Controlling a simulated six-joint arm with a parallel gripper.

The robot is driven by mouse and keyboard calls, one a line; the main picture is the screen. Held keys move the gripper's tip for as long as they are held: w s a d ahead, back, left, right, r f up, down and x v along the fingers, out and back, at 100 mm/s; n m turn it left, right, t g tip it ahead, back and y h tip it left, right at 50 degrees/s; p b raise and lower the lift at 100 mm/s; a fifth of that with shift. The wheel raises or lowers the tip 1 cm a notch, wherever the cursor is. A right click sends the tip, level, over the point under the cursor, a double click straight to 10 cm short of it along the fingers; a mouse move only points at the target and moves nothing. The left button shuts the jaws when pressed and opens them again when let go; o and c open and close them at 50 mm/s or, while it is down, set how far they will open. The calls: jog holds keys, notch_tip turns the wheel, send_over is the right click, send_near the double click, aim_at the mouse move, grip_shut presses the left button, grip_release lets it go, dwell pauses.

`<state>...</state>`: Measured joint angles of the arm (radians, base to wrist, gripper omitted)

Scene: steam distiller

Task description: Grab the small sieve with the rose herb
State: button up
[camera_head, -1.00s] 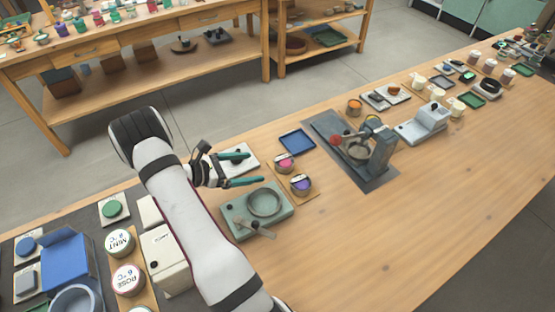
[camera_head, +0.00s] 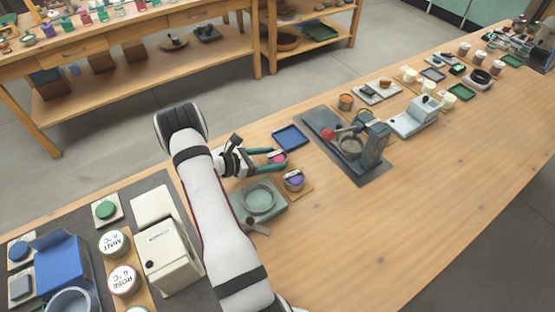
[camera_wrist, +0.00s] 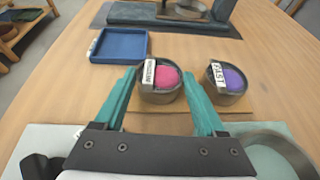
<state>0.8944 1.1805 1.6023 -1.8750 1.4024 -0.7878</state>
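A small round dark metal cup with a pink filling (camera_wrist: 166,80) sits on a wooden board, with a white label on its left side. It also shows in the head view (camera_head: 278,158). A matching cup with a purple filling (camera_wrist: 232,82) stands to its right, labelled FAST; it also shows in the head view (camera_head: 294,181). My gripper (camera_wrist: 160,75) has two teal fingers spread apart, one on each side of the pink cup. I cannot tell whether they touch it. In the head view my gripper (camera_head: 281,160) is at the pink cup and partly hides it.
A blue tray (camera_head: 290,137) lies just beyond the cups. A pale green device with a round dish (camera_head: 259,199) stands close in front. A grey press (camera_head: 350,147) is to the right. Rose and mint jars (camera_head: 124,280) are at lower left. The front right tabletop is clear.

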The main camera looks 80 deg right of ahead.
jog(key=c, duration=0.7)
jog(key=shift+c, duration=0.2)
